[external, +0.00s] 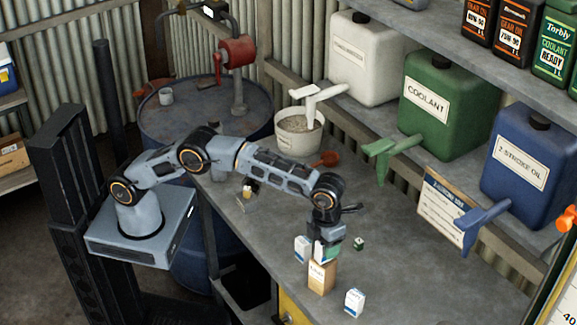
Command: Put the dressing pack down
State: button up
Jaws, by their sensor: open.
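My gripper (327,238) points down over the workbench, with its jaws open. A small white and green pack (325,252), which looks like the dressing pack, is right under the jaws. It appears to rest on top of a tan carton (321,277), but the jaws partly hide it and I cannot tell whether they touch it. A white and blue box (303,248) stands close to the left of it. Another white box (354,303) stands apart, nearer the bench's front edge. A small dark green item (359,243) lies to the right of the gripper.
The grey workbench (420,285) has free room to the right. White (365,90), green (440,125) and blue (520,150) jugs line its back, with spouts jutting forward. A bucket (299,140) and a red-brown scoop (325,159) are behind the arm. A drum (190,125) stands left.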

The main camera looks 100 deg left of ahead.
notch_tip(320, 180, up, 10)
jog(key=shift+r+p, duration=0.1)
jog(key=shift+p, duration=0.55)
jog(key=shift+s+a+r+n, duration=0.2)
jog(key=shift+r+n, duration=0.1)
jog(key=shift+r, duration=0.2)
jog(key=s+a+r+n+t, duration=0.1)
jog(key=s+a+r+n, duration=0.3)
jog(key=s+n, duration=0.35)
jog(key=s+a+r+n+t, duration=0.2)
jog(key=s+a+r+n, duration=0.1)
jog(key=s+n, duration=0.5)
jog(key=s+a+f+n+t, duration=0.1)
jog(key=s+f+n, duration=0.3)
jog(key=s, duration=0.5)
jog(key=s+a+f+n, duration=0.2)
jog(key=s+f+n, duration=0.3)
jog(key=s+n, duration=0.2)
jog(key=shift+s+t, duration=0.4)
jog(key=shift+s, duration=0.85)
